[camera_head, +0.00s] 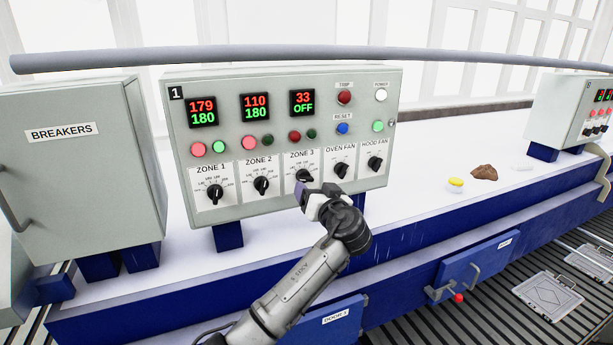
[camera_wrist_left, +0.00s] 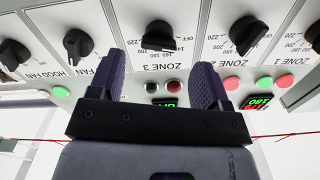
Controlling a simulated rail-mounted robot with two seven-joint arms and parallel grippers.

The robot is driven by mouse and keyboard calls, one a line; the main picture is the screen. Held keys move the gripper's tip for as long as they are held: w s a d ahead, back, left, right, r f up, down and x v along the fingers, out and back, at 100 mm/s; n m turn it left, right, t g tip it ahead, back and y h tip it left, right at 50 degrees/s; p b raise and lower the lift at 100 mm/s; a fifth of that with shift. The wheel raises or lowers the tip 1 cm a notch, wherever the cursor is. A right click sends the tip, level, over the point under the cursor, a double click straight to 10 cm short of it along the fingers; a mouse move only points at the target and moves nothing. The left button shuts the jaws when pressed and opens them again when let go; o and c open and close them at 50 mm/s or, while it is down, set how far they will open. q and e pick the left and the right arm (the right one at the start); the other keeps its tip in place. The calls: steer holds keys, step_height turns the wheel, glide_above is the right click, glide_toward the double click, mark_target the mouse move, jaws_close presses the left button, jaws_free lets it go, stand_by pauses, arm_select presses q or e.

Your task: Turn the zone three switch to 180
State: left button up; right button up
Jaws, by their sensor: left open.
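The zone three switch is a black knob (camera_head: 304,176) on the grey control panel (camera_head: 230,100), under the ZONE 3 label. The display above it (camera_head: 302,102) reads 33 in red and OFF in green. In the left wrist view the zone three knob (camera_wrist_left: 158,36) sits beyond and between the fingers, upside down in the picture. My left gripper (camera_head: 305,195) is open just below and in front of that knob, with purple finger pads that also show in the left wrist view (camera_wrist_left: 163,82). Whether they touch the knob is unclear. My right gripper is out of view.
Zone 1 (camera_head: 215,191) and zone 2 (camera_head: 261,185) knobs are to the left; oven fan (camera_head: 341,169) and hood fan (camera_head: 375,163) knobs are close on the right. A breakers box (camera_head: 75,170) stands left. A grey rail (camera_head: 300,54) runs above the panel.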

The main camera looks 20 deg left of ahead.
mark_target(306, 181)
arm_select(q)
steer(key=shift+p+x, duration=0.75)
steer(key=shift+x, duration=1.95)
steer(key=c, duration=0.9)
